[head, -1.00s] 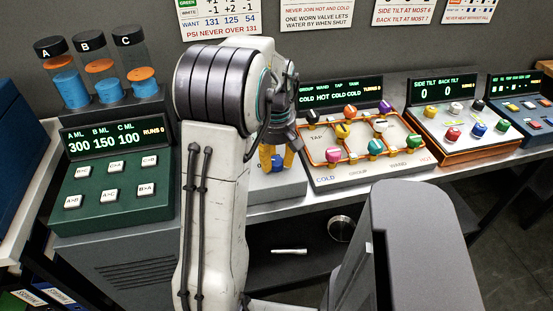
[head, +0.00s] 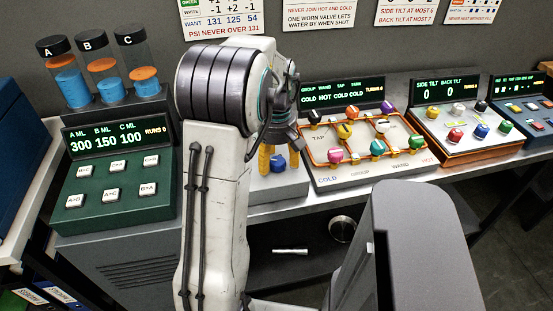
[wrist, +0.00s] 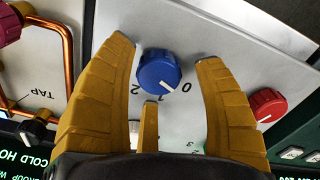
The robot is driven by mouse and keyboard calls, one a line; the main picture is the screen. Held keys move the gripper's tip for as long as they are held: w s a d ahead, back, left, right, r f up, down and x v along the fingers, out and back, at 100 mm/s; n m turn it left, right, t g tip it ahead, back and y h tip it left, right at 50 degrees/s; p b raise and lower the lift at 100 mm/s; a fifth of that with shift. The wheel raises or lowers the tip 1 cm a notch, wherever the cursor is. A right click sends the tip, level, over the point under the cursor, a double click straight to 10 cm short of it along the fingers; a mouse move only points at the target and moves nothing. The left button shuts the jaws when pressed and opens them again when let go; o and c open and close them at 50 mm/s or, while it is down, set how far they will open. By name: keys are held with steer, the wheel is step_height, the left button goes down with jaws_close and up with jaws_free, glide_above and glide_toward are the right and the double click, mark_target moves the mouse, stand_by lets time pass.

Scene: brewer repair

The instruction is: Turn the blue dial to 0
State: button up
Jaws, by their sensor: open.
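The blue dial (wrist: 158,70) sits on a light grey panel in the wrist view, with printed marks 0, 1 and 2 around its near side. I cannot tell for sure which mark it points at. My gripper (wrist: 168,50) is open, with one yellow finger on each side of the dial and visible gaps between fingers and dial. In the head view, the blue dial (head: 277,164) shows between the yellow fingertips of my gripper (head: 278,156). My arm hides most of its panel there.
A red dial (wrist: 267,106) stands right of my gripper in the wrist view. An orange-piped panel (head: 330,178) with coloured knobs is to the right in the head view. A green button box (head: 120,215) is to the left.

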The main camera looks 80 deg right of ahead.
mark_target(277, 160)
steer(key=shift+r, duration=0.1)
step_height(277, 160, up, 12)
stand_by(0.7)
stand_by(0.8)
